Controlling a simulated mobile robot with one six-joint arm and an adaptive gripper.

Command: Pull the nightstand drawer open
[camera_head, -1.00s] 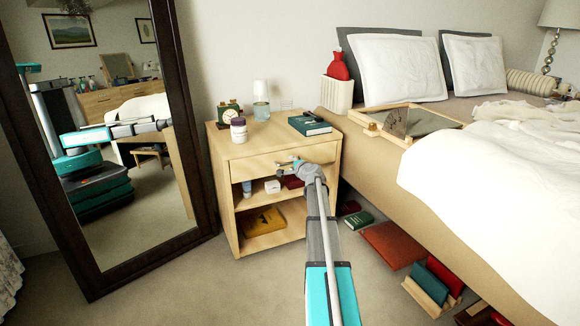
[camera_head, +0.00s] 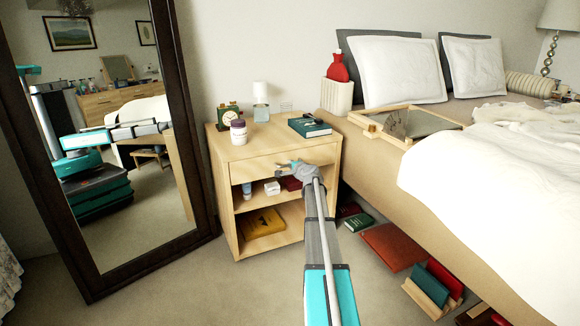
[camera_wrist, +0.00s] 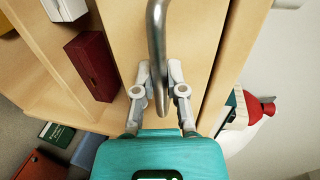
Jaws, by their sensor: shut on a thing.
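The light-wood nightstand (camera_head: 228,150) stands between the mirror and the bed, with its drawer front (camera_head: 252,166) just below the top. The drawer front looks flush with the nightstand in the head view. My gripper (camera_head: 284,167) is at the drawer front. In the wrist view, my gripper (camera_wrist: 160,78) has its two fingers on either side of the curved metal drawer handle (camera_wrist: 156,28) and is shut on it.
A white-lidded jar (camera_head: 238,132), a clock (camera_head: 228,114), a small lamp (camera_head: 261,96) and a dark green book (camera_head: 310,126) sit on top. Open shelves below hold small items and a yellow object (camera_head: 262,223). The bed (camera_head: 375,185) is close on the right, the mirror (camera_head: 190,200) on the left.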

